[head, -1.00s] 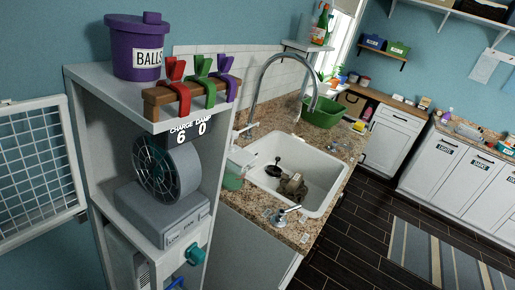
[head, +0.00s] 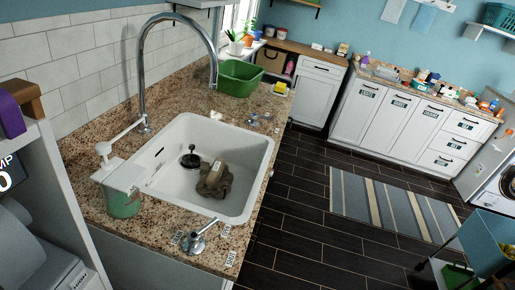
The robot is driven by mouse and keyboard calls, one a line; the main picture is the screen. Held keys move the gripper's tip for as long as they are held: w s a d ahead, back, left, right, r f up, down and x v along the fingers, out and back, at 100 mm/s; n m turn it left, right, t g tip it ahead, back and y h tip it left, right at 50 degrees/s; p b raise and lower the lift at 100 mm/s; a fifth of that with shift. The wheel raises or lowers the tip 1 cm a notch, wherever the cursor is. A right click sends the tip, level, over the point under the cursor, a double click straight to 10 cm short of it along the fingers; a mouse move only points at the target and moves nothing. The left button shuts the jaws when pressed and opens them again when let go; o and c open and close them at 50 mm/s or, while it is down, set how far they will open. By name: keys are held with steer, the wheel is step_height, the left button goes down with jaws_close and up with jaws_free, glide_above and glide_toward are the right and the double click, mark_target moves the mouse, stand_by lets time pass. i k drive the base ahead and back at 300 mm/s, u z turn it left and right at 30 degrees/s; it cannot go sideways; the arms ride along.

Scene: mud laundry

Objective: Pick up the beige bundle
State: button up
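A beige-brown bundle (head: 214,180) lies in the white sink basin (head: 249,158), toward its right side. A pale band or tag shows on top of it. A black plunger-like piece (head: 190,160) stands beside it at the drain, to its left. My gripper is not in view, so its state and its place relative to the bundle do not show.
A tall chrome faucet (head: 143,75) arches over the basin's back. A green tub (head: 240,78) stands on the granite counter beyond. A green-filled dispenser (head: 122,201) and a small chrome tap (head: 198,238) stand near the front. Dark floor (head: 300,190) lies open to the right.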

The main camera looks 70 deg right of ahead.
mark_target(215, 179)
steer(key=z, duration=1.35)
steer(key=i, duration=1.05)
